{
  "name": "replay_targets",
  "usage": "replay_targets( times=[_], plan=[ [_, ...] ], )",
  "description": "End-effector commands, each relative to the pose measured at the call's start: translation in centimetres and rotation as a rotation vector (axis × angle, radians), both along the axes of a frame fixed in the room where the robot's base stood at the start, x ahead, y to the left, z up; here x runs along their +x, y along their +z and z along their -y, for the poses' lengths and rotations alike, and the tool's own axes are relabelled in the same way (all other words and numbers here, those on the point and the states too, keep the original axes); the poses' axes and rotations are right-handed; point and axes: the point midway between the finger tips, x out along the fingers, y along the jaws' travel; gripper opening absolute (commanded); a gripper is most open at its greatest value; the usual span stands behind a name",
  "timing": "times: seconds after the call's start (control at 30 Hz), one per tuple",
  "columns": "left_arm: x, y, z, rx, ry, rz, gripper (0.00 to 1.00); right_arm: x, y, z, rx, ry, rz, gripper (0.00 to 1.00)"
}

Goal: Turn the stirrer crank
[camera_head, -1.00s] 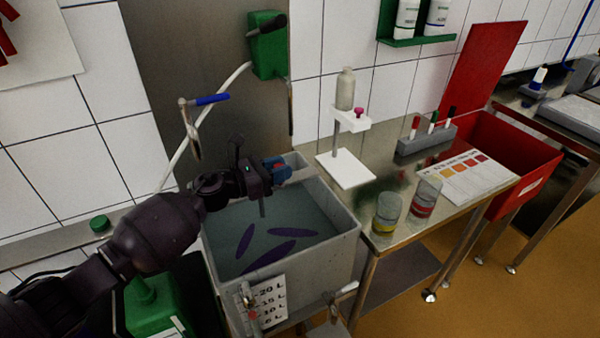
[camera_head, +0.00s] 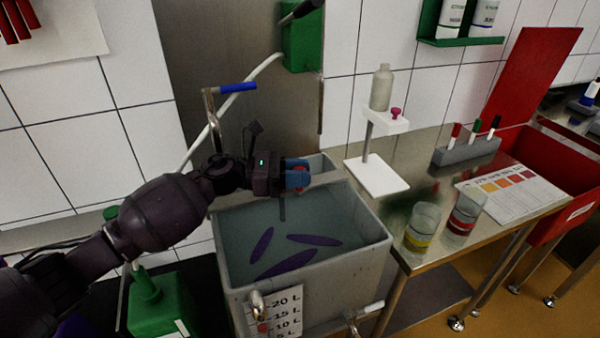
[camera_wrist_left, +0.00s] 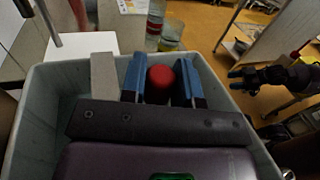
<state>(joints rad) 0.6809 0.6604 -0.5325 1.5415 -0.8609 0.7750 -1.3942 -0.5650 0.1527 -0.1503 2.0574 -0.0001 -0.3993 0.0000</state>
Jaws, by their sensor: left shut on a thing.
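The grey vat (camera_head: 385,245) holds bluish liquid with several purple stirrer paddles (camera_head: 288,262) in it. My left gripper (camera_head: 300,174) is over the vat's back part, and its blue fingers are shut on the red crank knob (camera_head: 299,177). In the left wrist view, the red knob (camera_wrist_left: 160,84) sits between the two blue fingers. A thin dark rod (camera_head: 282,207) hangs below the gripper. The rest of the crank is largely hidden by the gripper. My right gripper (camera_wrist_left: 237,78) shows at the right of the wrist view, away from the vat, its small fingers apart.
A steel table right of the vat bears a white stand (camera_head: 378,177) with a bottle, two glass jars (camera_head: 422,228), a marker rack (camera_head: 466,152) and a colour chart (camera_head: 510,190). A blue-handled tap (camera_head: 237,88) rises behind my left arm. A green can (camera_head: 162,305) stands left of the vat.

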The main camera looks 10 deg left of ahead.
Motion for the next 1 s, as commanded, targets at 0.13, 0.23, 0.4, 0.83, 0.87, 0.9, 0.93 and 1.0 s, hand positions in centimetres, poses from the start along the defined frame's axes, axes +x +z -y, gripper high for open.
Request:
replay_targets(
  times=[0.13, 0.23, 0.4, 0.83, 0.87, 0.9, 0.93, 1.0],
  plan=[
    [0.0, -0.2, 0.0, 0.002, 0.0, -0.002, 0.0, -0.4, -0.2, 0.1, 0.0, -0.002, -0.008, 0.55],
    [0.0, -0.1, 0.0, 0.002, 0.0, -0.002, 0.4, -0.7, -0.3, 0.1, 0.0, -0.004, -0.013, 0.55],
    [0.0, -0.1, 0.0, 0.001, 0.001, -0.001, 0.54, -0.8, -0.5, 0.1, 0.001, -0.007, -0.017, 0.55],
    [-0.4, -0.2, -2.1, 0.002, 0.003, -0.001, 0.54, -0.2, -0.6, -0.3, 0.01, -0.009, -0.009, 0.55],
    [-0.5, -0.2, -2.6, 0.003, 0.003, -0.002, 0.54, -0.1, -0.6, -0.3, 0.01, -0.009, -0.009, 0.55],
    [-0.7, -0.3, -3.3, 0.003, 0.003, -0.003, 0.54, 0.0, -0.7, -0.3, 0.009, -0.008, -0.008, 0.55],
    [-0.8, -0.3, -3.9, 0.003, 0.004, -0.003, 0.54, 0.0, -0.7, -0.3, 0.009, -0.007, -0.007, 0.55],
    [-1.1, -0.3, -5.2, 0.002, 0.004, -0.004, 0.54, 0.1, -0.6, -0.3, 0.008, -0.005, -0.005, 0.55]
  ],
)
